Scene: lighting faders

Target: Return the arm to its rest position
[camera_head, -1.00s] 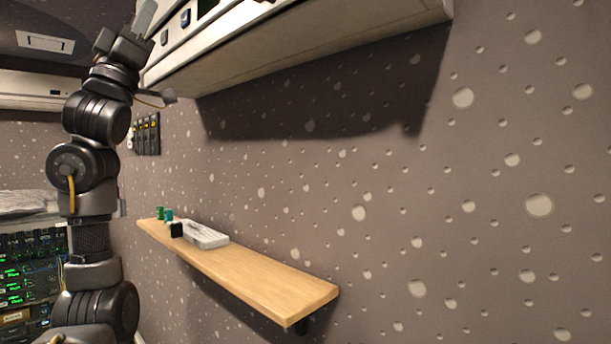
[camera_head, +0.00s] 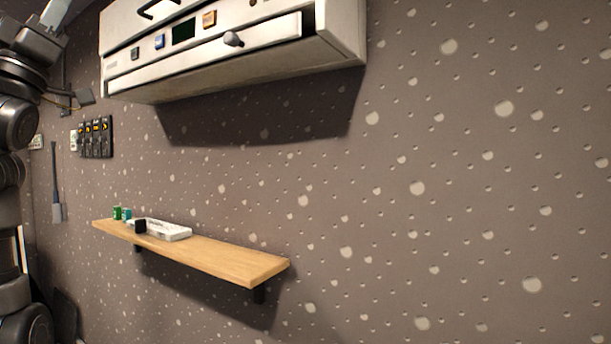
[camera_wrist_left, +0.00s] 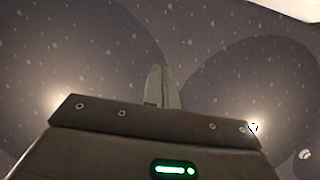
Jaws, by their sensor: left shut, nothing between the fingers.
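My left arm stands at the left edge of the head view, raised and partly cut off by the frame. Its gripper (camera_head: 55,14) is at the top left corner, pointing up, left of the white wall unit and apart from it. In the left wrist view the fingers (camera_wrist_left: 162,88) are together with nothing between them, against the speckled wall. My right gripper is in neither view.
A white wall unit (camera_head: 225,62) with buttons and a knob hangs at the top. A black fader panel (camera_head: 95,138) is on the wall at left. A wooden shelf (camera_head: 225,257) holds green and teal items (camera_head: 117,213), a black block (camera_head: 140,226) and a white device (camera_head: 169,231). The right-hand wall is bare.

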